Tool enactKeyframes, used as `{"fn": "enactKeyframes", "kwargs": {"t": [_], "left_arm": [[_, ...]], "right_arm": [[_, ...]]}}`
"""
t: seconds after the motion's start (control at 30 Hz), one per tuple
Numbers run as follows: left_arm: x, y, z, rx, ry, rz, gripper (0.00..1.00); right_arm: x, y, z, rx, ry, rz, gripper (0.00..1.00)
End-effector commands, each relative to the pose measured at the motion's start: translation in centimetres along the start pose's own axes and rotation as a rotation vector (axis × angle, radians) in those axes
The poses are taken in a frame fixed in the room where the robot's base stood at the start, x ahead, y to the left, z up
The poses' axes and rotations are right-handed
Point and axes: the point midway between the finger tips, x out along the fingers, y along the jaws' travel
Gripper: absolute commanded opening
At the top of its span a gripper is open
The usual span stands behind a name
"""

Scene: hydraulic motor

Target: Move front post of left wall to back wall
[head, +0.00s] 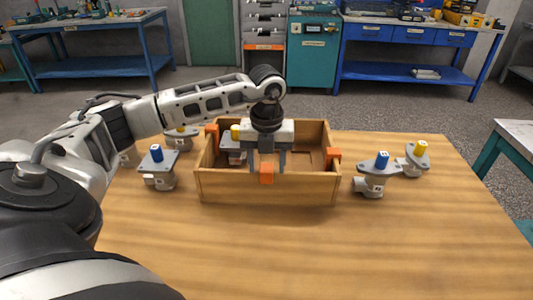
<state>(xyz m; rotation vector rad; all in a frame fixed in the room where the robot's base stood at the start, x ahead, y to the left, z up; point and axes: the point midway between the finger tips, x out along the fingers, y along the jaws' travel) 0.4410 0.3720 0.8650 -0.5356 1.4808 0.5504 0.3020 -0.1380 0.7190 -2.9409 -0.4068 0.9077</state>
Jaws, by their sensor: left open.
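An open wooden box (225,189) stands on the table. Orange posts sit on its walls: one on the left wall (212,131), one on the right wall (333,155), and one at the middle of the front wall (267,174). I see only one post on the left wall, towards its back. My left gripper (267,168) is open and points down over the box, its fingers on either side of the front-wall post in the picture. I cannot tell whether they touch it. The back wall is partly hidden behind the gripper. My right gripper is not in view.
A grey motor with a yellow shaft (235,132) is inside the box. Motors with blue shafts stand left (158,168) and right (373,178) of it. A yellow-shaft motor (414,159) is further right. The table front (300,250) is clear.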

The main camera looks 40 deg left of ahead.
Motion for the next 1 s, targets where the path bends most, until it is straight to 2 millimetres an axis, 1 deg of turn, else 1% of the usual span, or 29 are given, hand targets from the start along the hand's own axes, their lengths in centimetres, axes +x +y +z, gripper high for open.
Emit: {"fn": "enactKeyframes", "kwargs": {"t": [0.07,0.17,0.27,0.4,0.6,0.73,0.83,1.0], "left_arm": [[0.1,0.0,0.1,-0.003,-0.004,0.0,0.54],[-1.2,-0.1,0.2,-0.004,-0.008,-0.004,0.54],[-3.4,-0.1,0.2,-0.003,-0.01,-0.005,0.54],[-7.0,-0.1,0.2,-0.003,-0.009,-0.006,0.54],[-11.7,-0.1,0.0,0.0,-0.006,-0.005,0.54],[-14.2,0.0,0.0,-0.001,-0.005,-0.003,0.54],[-15.4,0.0,-0.1,-0.001,-0.003,-0.002,0.54],[-16.1,0.1,-0.1,-0.001,-0.002,0.0,0.54]], "right_arm": [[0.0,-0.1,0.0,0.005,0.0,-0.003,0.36],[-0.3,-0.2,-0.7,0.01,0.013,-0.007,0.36],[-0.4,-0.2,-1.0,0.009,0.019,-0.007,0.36],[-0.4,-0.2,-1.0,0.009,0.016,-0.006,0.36],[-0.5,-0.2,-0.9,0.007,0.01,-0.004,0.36],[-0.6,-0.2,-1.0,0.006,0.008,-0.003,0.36],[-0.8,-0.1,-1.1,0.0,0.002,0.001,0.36],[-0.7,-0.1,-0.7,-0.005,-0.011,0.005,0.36]]}}
